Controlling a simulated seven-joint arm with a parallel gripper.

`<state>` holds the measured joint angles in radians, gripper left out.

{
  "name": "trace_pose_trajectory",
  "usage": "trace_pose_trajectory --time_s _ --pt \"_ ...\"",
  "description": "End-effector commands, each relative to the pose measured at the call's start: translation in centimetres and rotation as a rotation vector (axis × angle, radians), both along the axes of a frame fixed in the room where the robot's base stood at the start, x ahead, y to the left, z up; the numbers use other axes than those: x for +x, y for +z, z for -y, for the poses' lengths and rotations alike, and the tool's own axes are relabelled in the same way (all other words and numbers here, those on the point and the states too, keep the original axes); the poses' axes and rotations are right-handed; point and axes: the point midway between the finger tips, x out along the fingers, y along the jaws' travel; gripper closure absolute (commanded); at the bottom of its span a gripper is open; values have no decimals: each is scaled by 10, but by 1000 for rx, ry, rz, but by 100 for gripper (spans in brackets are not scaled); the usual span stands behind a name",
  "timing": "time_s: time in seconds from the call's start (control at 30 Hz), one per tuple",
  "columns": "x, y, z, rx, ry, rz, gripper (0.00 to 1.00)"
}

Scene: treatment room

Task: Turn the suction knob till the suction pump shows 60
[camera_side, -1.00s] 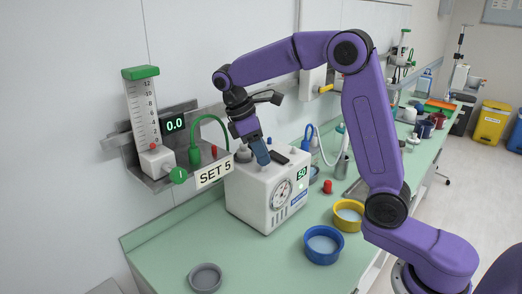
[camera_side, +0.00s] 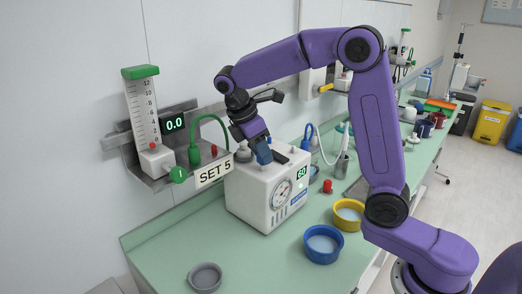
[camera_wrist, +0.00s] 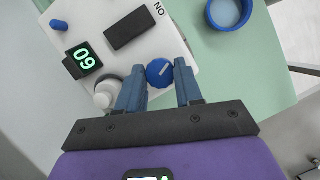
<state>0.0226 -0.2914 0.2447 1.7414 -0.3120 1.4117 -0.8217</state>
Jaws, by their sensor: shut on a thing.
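The suction pump (camera_side: 250,200) is a white box on the green counter, with a round dial (camera_side: 281,194) on its front. Its small green display (camera_side: 301,174) reads 60; the display in the wrist view (camera_wrist: 83,60) shows 60 upside down. The blue suction knob (camera_wrist: 159,73) with a white mark is on the pump top, between my fingers. My gripper (camera_side: 262,152) points down at the pump top and is shut on this knob; the fingers also flank it in the wrist view (camera_wrist: 160,80). In the side view the fingers hide the knob.
A wall flowmeter (camera_side: 142,110) with a 0.0 readout (camera_side: 174,123), a green knob (camera_side: 178,175) and a SET 5 label (camera_side: 214,173) is left of the pump. Blue (camera_side: 322,257), yellow (camera_side: 345,228) and grey (camera_side: 205,290) dishes stand on the counter (camera_side: 270,275). The front counter is mostly clear.

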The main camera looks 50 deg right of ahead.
Motion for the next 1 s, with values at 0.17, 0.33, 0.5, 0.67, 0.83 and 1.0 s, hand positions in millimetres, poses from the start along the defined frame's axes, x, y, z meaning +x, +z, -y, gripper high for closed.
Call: trace_pose_trajectory --time_s 0.17,0.33,0.5,0.67,0.83,1.0 --pt "1 0 -1 2 -1 2 55" --pt "0 0 -1 2 -1 1 41" --pt "0 0 -1 1 -2 1 41" --pt "2 9 -4 1 -1 2 41" --pt "6 34 -14 2 -2 5 41" --pt "11 61 -24 2 -1 5 41"
